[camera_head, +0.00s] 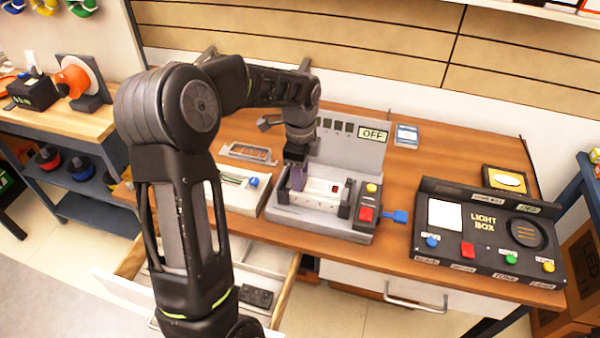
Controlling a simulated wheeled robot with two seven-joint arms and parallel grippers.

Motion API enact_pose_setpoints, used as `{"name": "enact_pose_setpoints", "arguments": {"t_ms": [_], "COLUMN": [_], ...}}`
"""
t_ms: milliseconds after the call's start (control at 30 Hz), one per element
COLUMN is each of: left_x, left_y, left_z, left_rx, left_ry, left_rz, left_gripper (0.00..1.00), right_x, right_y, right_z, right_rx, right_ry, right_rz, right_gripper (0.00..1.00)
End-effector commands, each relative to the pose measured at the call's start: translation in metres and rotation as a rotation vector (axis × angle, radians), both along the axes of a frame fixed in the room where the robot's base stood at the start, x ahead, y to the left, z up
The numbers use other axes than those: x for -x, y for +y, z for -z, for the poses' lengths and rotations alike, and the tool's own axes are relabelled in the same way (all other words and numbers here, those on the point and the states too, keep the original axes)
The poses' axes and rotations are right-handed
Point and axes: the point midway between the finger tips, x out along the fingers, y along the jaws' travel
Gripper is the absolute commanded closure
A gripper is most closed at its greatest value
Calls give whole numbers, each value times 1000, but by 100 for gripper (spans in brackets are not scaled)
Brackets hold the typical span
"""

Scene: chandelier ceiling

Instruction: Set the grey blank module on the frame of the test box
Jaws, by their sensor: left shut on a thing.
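The test box (325,226) is a grey unit near the table's middle, with a tall back panel (352,154) marked OFF. Its front has a red and a yellow button, and a white frame area with a small red mark. My left gripper (297,166) points down over the left part of this frame. It is shut on a small grey-purple piece (297,180), which looks like the grey blank module. The piece is mostly hidden by the gripper, and I cannot tell whether it touches the frame. My right gripper is not in view.
A black light box (489,233) stands at the right. A blue connector (396,216) lies beside the test box. A pale box with wires (240,192) and a small tray (249,153) are to the left. An open drawer (277,262) below holds a dark item (258,297).

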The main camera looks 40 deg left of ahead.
Motion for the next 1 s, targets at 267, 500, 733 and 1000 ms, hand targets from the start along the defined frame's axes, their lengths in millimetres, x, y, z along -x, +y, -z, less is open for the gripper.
{"name": "enact_pose_setpoints", "arguments": {"t_ms": [267, 500, 733, 1000], "left_x": [0, 0, 0, 0], "left_y": [0, 0, 0, 0], "left_z": [0, 0, 0, -11], "left_rx": [0, 0, 0, 0], "left_ry": [0, 0, 0, -1], "left_rz": [0, 0, 0, 0], "left_gripper": [57, 37, 34, 34], "right_x": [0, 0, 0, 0], "right_y": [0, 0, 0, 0], "right_z": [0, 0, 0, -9], "right_rx": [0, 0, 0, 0], "right_ry": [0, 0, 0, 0], "right_rz": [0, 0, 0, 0], "right_gripper": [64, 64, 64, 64]}}
